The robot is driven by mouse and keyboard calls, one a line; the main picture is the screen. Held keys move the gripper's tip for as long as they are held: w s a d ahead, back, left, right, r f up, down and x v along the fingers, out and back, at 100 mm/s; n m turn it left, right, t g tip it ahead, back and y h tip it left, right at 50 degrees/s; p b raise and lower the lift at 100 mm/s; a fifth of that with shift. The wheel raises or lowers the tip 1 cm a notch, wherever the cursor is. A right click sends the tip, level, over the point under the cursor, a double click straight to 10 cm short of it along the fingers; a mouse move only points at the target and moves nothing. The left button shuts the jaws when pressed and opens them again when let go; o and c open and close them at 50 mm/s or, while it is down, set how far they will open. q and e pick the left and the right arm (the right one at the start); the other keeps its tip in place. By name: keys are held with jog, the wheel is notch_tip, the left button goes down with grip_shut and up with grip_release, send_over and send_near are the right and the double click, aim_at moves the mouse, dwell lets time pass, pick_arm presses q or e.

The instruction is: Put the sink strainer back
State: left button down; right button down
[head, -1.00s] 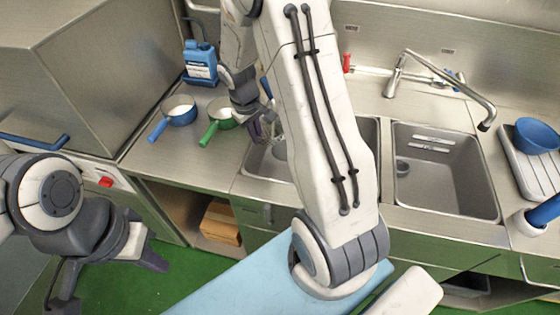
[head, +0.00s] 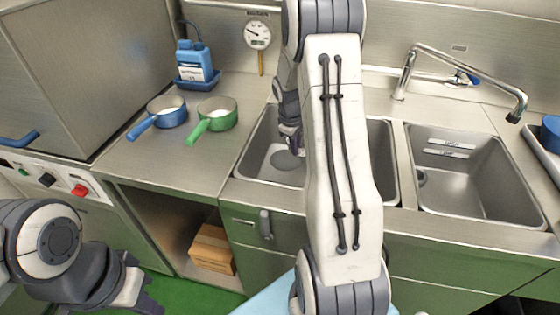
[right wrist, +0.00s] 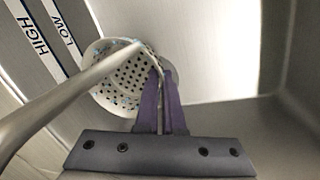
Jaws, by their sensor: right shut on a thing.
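The sink strainer (right wrist: 112,98) is a pale perforated cup with blue-green bits on it. It shows tilted in the right wrist view. My right gripper (right wrist: 160,75) has its purple fingers closed on the strainer's rim. In the head view my right gripper (head: 293,145) is over the left basin (head: 252,158), partly behind my arm, and I cannot make out the strainer there. My left gripper (head: 110,303) is low at the left, fingers apart and empty, partly cut off by the frame.
The right basin (head: 475,185) is empty. The faucet (head: 455,70) stands behind it. A blue pan (head: 167,112), a green pan (head: 215,113) and a blue bottle (head: 193,62) stand on the left counter. A grey bar (right wrist: 70,95) crosses the wrist view before the strainer.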

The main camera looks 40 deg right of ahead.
send_over(281, 167)
jog(key=f, duration=0.3)
jog(key=shift+a+f, duration=0.1)
jog(key=shift+a, duration=0.25)
jog(key=shift+a+x, duration=0.2)
jog(key=shift+x, duration=0.8)
jog(key=shift+a+x, duration=0.2)
jog(key=shift+x, duration=0.8)
jog(key=shift+s+f, duration=0.1)
jog(key=shift+s, duration=0.05)
jog(key=shift+f, duration=0.1)
jog(key=shift+f, duration=0.15)
jog(key=c, duration=1)
grip_release()
jog(key=shift+c, duration=0.2)
jog(key=shift+r, duration=0.2)
